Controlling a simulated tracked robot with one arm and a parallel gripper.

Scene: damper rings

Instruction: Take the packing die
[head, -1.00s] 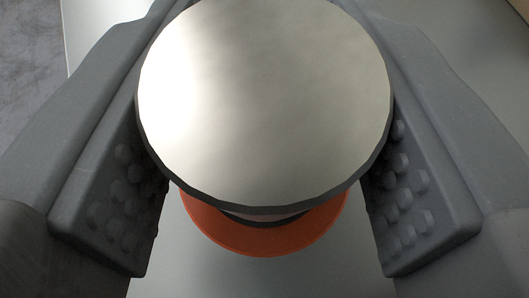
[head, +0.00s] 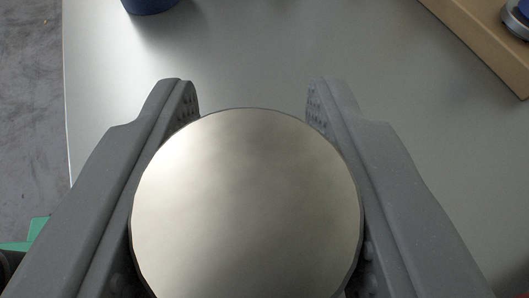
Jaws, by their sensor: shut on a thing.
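The packing die (head: 247,205) shows as a round, smooth, pale metal disc face turned up towards the camera. It sits between the two grey fingers of my gripper (head: 254,105), which are shut on it from the left and right sides. The die's lower edge runs out of the picture at the bottom. Its sides and whatever is beneath it are hidden.
The grey table top (head: 260,60) is clear ahead of the fingers. A dark blue round thing (head: 150,5) stands at the top left. A tan board or box (head: 480,35) with a blue and metal part (head: 517,20) lies top right. Something green (head: 25,235) shows lower left, beyond the table's left edge.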

